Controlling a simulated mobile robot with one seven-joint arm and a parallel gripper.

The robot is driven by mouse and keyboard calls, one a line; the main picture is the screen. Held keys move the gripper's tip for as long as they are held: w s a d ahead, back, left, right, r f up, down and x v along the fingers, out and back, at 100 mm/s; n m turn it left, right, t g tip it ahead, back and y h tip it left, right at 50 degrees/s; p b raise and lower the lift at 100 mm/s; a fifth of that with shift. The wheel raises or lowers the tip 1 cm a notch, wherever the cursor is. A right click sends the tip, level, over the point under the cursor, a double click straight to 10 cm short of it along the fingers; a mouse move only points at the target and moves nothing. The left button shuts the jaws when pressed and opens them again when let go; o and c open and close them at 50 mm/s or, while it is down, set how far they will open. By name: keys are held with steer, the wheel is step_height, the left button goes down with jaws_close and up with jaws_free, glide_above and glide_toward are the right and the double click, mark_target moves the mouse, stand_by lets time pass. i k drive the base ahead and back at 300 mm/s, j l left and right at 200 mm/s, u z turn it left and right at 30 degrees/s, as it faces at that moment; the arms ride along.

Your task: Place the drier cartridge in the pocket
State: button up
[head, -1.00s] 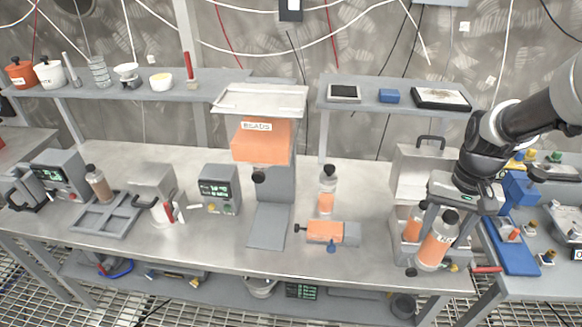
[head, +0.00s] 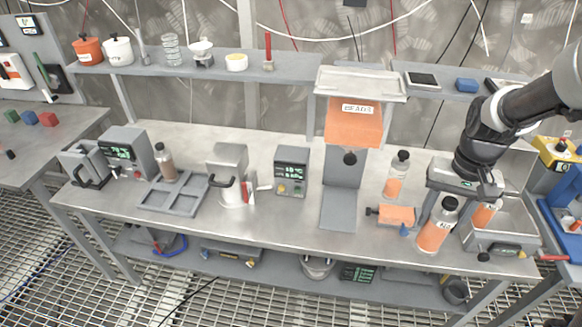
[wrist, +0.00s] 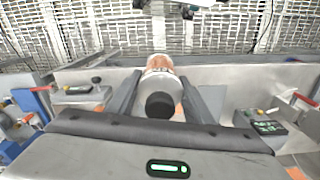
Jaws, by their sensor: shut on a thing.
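My gripper (head: 446,214) is at the right of the bench, shut on a clear cartridge (head: 436,228) with orange filling, a white label and a black cap. In the wrist view the black cap (wrist: 160,105) sits between the two fingers, hiding much of the body. The cartridge is roughly upright; I cannot tell whether its bottom clears the bench. A grey tray (head: 150,207) with several square pockets lies on the left of the bench. A brown-filled bottle (head: 166,163) stands at its back left pocket; the front pockets look empty.
Another orange-filled bottle (head: 396,176) and an orange fitting (head: 396,215) are near the gripper. A metal bin (head: 509,232) holds another orange cartridge.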

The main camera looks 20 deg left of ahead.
mark_target(198, 183)
steer(key=k+j+u, duration=0.1)
steer(key=j, duration=0.85)
steer(key=j+u, duration=0.1)
steer(key=j, duration=0.85)
steer(key=i+j, duration=0.1)
steer(key=j, duration=0.4)
steer(key=i+j+u, duration=0.1)
steer(key=j, duration=0.35)
steer(key=i+j, duration=0.3)
steer(key=j+u, duration=0.05)
steer(key=j, duration=0.05)
